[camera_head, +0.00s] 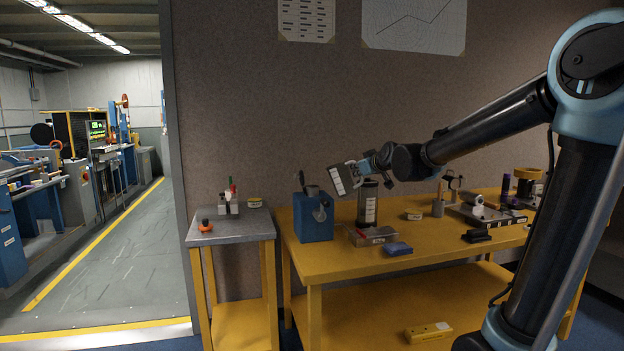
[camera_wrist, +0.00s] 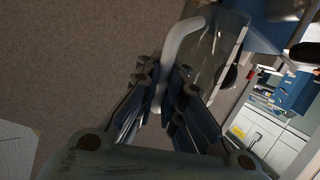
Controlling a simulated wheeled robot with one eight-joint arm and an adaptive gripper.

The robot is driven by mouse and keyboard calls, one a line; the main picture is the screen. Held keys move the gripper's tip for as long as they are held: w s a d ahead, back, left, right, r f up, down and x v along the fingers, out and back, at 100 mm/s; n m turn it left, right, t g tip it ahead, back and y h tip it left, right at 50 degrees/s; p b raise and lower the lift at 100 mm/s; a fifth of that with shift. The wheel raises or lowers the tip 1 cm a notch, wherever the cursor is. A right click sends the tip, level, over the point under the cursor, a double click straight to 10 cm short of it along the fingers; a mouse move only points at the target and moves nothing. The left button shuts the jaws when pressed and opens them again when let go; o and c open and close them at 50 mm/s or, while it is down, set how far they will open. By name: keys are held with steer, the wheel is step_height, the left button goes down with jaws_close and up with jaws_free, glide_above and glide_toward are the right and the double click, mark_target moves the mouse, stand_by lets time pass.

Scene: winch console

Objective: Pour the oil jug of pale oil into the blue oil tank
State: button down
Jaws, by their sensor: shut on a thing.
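The oil jug (camera_head: 341,181), a see-through dark-looking container with a white label, is tilted to the left in the air, above and right of the blue oil tank (camera_head: 313,226). My gripper (camera_head: 361,167) is shut on its pale handle, which shows between the fingers (camera_wrist: 164,88) in the wrist view; the jug's clear body (camera_wrist: 222,50) is beside it. The tank stands on the left end of the yellow bench, with a grey neck on top and a round fitting on its front. No oil stream is visible, and the oil level cannot be made out.
A dark labelled cylinder (camera_head: 368,204) stands on the yellow bench (camera_head: 440,252) right of the tank. A grey tray (camera_head: 371,236) and a blue block (camera_head: 398,248) lie in front. A side table (camera_head: 230,238) with small items stands left. Wall behind.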

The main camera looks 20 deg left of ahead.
steer(key=shift+s+d+f+m+t+y+p, duration=0.2)
steer(key=shift+d+f+m+t+y+p, duration=0.3)
steer(key=shift+d+y+p, duration=0.2)
steer(key=shift+s+d+f, duration=0.1)
steer(key=shift+d+f, duration=0.05)
steer(key=shift+d, duration=0.15)
steer(key=shift+d+t+p, duration=0.1)
steer(key=shift+t+p, duration=0.2)
steer(key=shift+f+y, duration=0.15)
steer(key=shift+y, duration=0.15)
steer(key=shift+s+d+f+m+t+y+p, duration=0.15)
steer(key=shift+d+f+m+t+y+p, duration=0.4)
steer(key=shift+p, duration=0.65)
steer(key=shift+r, duration=0.2)
steer(key=shift+r, duration=2.95)
steer(key=shift+f, duration=0.1)
